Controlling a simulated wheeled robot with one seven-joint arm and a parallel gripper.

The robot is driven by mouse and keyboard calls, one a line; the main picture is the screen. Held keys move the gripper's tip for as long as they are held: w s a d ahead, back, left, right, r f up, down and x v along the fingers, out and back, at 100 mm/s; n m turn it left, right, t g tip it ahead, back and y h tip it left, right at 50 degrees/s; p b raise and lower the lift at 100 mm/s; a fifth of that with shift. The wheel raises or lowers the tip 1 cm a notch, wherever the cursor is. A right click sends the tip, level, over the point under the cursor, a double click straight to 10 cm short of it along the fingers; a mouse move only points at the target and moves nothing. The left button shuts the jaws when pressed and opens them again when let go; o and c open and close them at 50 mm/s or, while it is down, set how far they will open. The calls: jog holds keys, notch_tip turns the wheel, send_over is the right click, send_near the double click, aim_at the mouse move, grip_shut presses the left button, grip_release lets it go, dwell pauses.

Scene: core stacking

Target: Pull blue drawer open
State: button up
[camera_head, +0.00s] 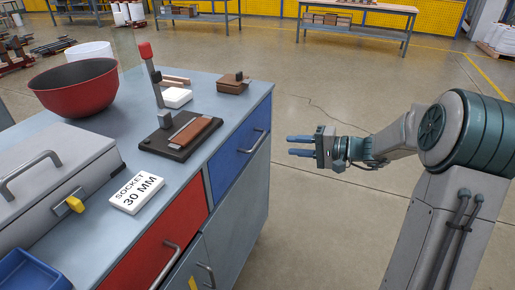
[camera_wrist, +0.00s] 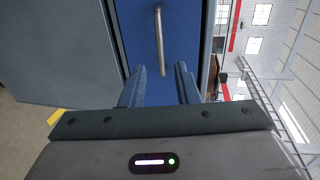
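The blue drawer (camera_head: 238,155) is in the workbench, on its far right front face, and looks shut. Its silver bar handle (camera_head: 253,142) runs along the front. My gripper (camera_head: 290,146) is to the right of the drawer, apart from the handle, with its fingers pointing toward it. In the wrist view the blue drawer front (camera_wrist: 178,25) fills the middle, with the handle (camera_wrist: 160,42) beyond the fingertips. The two fingers of my gripper (camera_wrist: 160,82) are apart, with nothing between them.
A red drawer (camera_head: 150,250) is nearer in the same bench. On the benchtop (camera_head: 120,140) are a red bowl (camera_head: 77,86), a lever press (camera_head: 180,135), a grey toolbox (camera_head: 55,170) and a white socket box (camera_head: 137,193).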

aim_at(258, 143)
jog(key=b+x, duration=0.1)
jog(key=x, duration=1.1)
jog(key=shift+a, duration=0.4)
jog(key=c, duration=0.6)
jog(key=shift+d, duration=0.1)
grip_shut()
